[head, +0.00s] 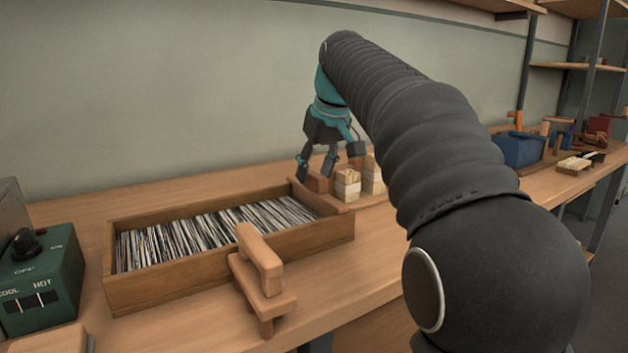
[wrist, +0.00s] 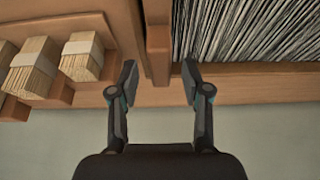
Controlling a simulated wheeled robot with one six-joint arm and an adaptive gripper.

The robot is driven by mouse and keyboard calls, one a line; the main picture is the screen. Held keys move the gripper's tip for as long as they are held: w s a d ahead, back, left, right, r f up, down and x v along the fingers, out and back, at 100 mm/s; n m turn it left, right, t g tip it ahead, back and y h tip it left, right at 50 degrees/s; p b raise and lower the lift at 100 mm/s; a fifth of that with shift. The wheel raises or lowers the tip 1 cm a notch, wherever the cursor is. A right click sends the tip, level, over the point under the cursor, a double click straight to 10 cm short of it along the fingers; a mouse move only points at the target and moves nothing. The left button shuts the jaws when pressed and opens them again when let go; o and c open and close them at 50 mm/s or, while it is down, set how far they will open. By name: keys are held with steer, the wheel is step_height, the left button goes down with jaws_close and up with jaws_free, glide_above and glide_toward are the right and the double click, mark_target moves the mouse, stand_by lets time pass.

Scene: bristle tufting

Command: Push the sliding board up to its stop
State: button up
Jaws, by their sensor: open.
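A long wooden tray (head: 180,279) full of black and white bristles (head: 215,230) stands on the bench. An upright board (wrist: 158,45) shows at the end of the bristles in the wrist view; I cannot tell whether it is the sliding board or the tray's fixed end wall. My gripper (head: 330,163) is open and empty at the tray's far right end. In the wrist view my gripper (wrist: 159,76) has its fingertips on either side of that board's line; contact cannot be told.
Banded pale bundles (head: 347,185) stand right of the tray and show in the wrist view (wrist: 82,57). A wooden handled piece (head: 262,275) stands at the tray's front side. A green control box (head: 40,280) is at the left. A blue bin (head: 518,149) is farther right.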

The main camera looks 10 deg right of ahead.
steer(key=shift+x, duration=0.85)
